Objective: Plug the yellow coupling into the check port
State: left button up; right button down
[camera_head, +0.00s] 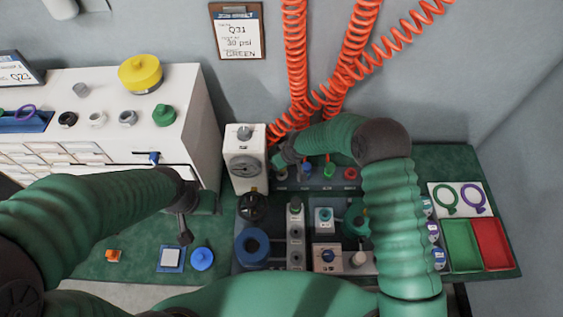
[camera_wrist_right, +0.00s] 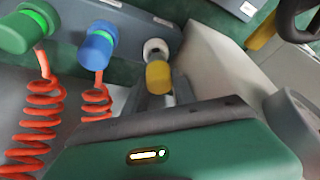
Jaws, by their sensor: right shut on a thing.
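The yellow coupling (camera_wrist_right: 158,76) shows in the right wrist view, with a pale ring (camera_wrist_right: 155,48) at its far end. My right gripper (camera_wrist_right: 162,92) is shut on it, its grey fingers on either side. In the head view my right gripper (camera_head: 280,160) is at the left end of the coupling row, beside the grey gauge box; the arm hides much of it. I cannot tell whether the coupling touches its seat. My left gripper (camera_head: 185,236) hangs over the green mat, its fingertips too small to read. I cannot tell which fitting is the check port.
Blue (camera_wrist_right: 97,45) and green (camera_wrist_right: 28,27) couplings on orange coiled hoses stand beside the yellow one. The gauge box (camera_head: 246,165) and a black handwheel (camera_head: 252,207) stand close by. Green (camera_head: 461,246) and red (camera_head: 492,243) trays lie at right. A white cabinet (camera_head: 185,130) stands at left.

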jog(key=shift+f+b, duration=0.6)
jog(key=shift+f, duration=0.3)
jog(key=c, duration=0.9)
grip_release()
jog(key=shift+c, duration=0.2)
jog(key=p+v, duration=0.1)
jog(key=v, duration=1.5)
jog(key=shift+r, duration=0.35)
jog(key=shift+s+d, duration=0.15)
jog(key=shift+s, duration=0.05)
jog(key=s+d+r+m+h, duration=0.1)
jog(key=s+d+r+m, duration=0.1)
jog(key=s+d, duration=0.6)
jog(key=s+d+r+m+g+h, duration=0.1)
jog(key=s+d+r+m, duration=0.2)
jog(key=s+d+m, duration=0.2)
jog(key=s+d, duration=0.3)
jog(key=s, duration=0.3)
jog(key=shift+h, duration=0.3)
